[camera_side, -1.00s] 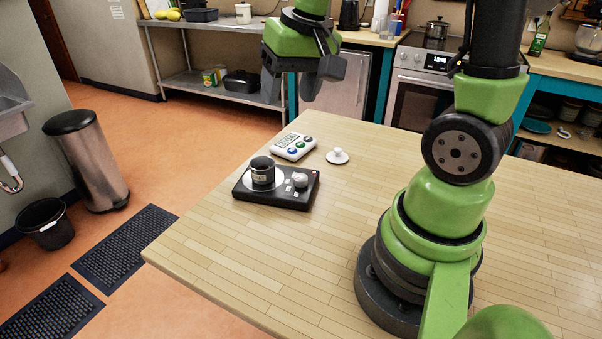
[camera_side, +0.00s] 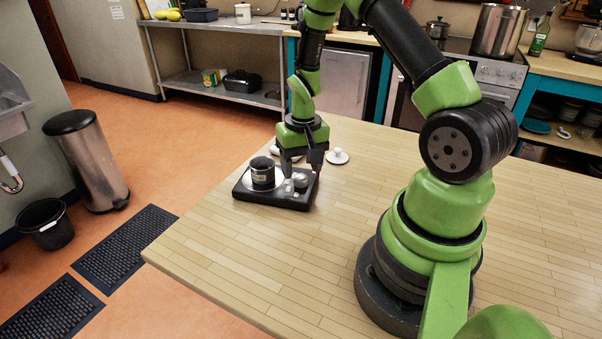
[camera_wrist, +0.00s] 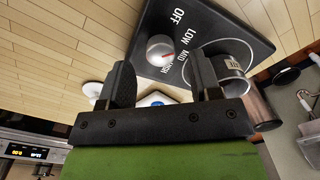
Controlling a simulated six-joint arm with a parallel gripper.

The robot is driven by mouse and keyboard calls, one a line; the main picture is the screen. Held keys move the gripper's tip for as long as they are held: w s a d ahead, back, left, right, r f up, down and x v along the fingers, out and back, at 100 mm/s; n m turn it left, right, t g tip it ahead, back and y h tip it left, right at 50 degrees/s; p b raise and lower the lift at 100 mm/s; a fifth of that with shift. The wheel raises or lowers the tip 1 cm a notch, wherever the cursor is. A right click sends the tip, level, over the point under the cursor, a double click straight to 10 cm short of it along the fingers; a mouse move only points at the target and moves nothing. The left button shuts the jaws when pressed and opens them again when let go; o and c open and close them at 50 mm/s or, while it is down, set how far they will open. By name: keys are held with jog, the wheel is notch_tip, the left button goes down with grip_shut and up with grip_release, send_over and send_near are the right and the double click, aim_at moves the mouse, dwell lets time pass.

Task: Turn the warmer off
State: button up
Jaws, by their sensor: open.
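The warmer (camera_side: 270,198) is a flat dark box on the wooden table, with a pale round plate and a dark cup (camera_side: 262,172) on it. Its light grey knob (camera_wrist: 159,47) carries a red mark in the wrist view. The printed labels OFF, LOW, MID and a partly covered one curve around the knob. The red mark points away from OFF, toward the MID side; the exact setting is hard to tell. My gripper (camera_side: 301,170) is open, pointing down just above the knob. In the wrist view my fingers (camera_wrist: 162,62) are spread, with the knob beyond the gap.
A white timer (camera_side: 276,151) lies behind the warmer, mostly hidden by my gripper. A white round lid (camera_side: 337,157) with a small knob lies to its right. The table's left edge is close to the warmer. The table (camera_side: 240,250) in front is clear.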

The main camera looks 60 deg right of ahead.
jog(key=shift+f, duration=1.25)
jog(key=c, duration=0.9)
jog(key=shift+c, duration=0.2)
jog(key=shift+n, duration=0.4)
jog(key=n, duration=0.3)
jog(key=shift+n, duration=0.4)
jog(key=shift+w+n, duration=0.1)
jog(key=shift+n, duration=1.8)
